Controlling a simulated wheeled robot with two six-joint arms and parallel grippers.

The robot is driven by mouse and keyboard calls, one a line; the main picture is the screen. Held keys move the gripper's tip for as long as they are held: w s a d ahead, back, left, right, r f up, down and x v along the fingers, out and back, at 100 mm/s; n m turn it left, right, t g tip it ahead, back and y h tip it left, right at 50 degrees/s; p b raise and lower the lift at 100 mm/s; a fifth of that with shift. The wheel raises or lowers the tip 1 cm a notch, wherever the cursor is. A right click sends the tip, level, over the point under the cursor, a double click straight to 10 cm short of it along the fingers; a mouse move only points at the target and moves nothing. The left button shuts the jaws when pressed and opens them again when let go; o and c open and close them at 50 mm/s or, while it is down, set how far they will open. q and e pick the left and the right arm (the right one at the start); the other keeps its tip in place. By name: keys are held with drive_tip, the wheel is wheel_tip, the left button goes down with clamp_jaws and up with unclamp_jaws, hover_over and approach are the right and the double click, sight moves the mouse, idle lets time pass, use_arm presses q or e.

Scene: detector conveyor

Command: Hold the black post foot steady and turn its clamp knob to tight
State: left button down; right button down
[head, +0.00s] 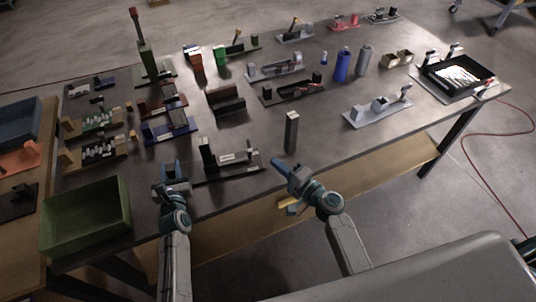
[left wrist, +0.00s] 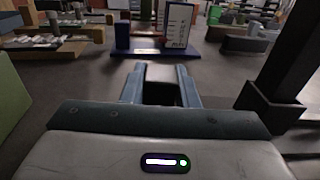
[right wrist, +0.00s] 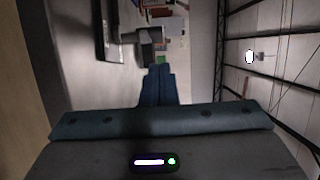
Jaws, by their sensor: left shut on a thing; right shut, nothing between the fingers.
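My left gripper (head: 172,172) is low over the table's front edge, left of a black fixture (head: 228,170) with a tall upright and a white label. In the left wrist view its fingers (left wrist: 161,90) are shut on a small dark block with a grey top (left wrist: 161,74), which looks like the black post foot. A black upright (left wrist: 292,60) stands apart to the right there. My right gripper (head: 278,165) is shut and empty, right of the fixture. In the right wrist view its closed fingers (right wrist: 157,85) point toward a grey block (right wrist: 148,45). I cannot make out the clamp knob.
A green bin (head: 88,218) is at the table's left front corner. A blue fixture (head: 172,130) lies behind my left gripper. Clear tabletop (head: 335,145) extends right of the grey post.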

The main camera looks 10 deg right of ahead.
sight(250, 153)
drive_tip(key=s, duration=0.4)
drive_tip(key=w+d+y, duration=0.1)
drive_tip(key=d, duration=0.1)
drive_tip(key=w+d+n+g+y, duration=0.1)
drive_tip(key=w+d, duration=0.1)
drive_tip(key=w+d+n+g, duration=0.1)
drive_tip(key=w+d, duration=0.1)
drive_tip(key=shift+d+f+y, duration=0.25)
drive_tip(key=shift+d+y, duration=0.05)
drive_tip(key=shift+y, duration=0.1)
drive_tip(key=shift+w+a, duration=0.1)
drive_tip(key=shift+w, duration=0.25)
drive_tip(key=x, duration=0.9)
drive_tip(key=shift+w+a+r, duration=0.1)
drive_tip(key=shift+w+a, duration=0.05)
drive_tip(key=shift+a, duration=2)
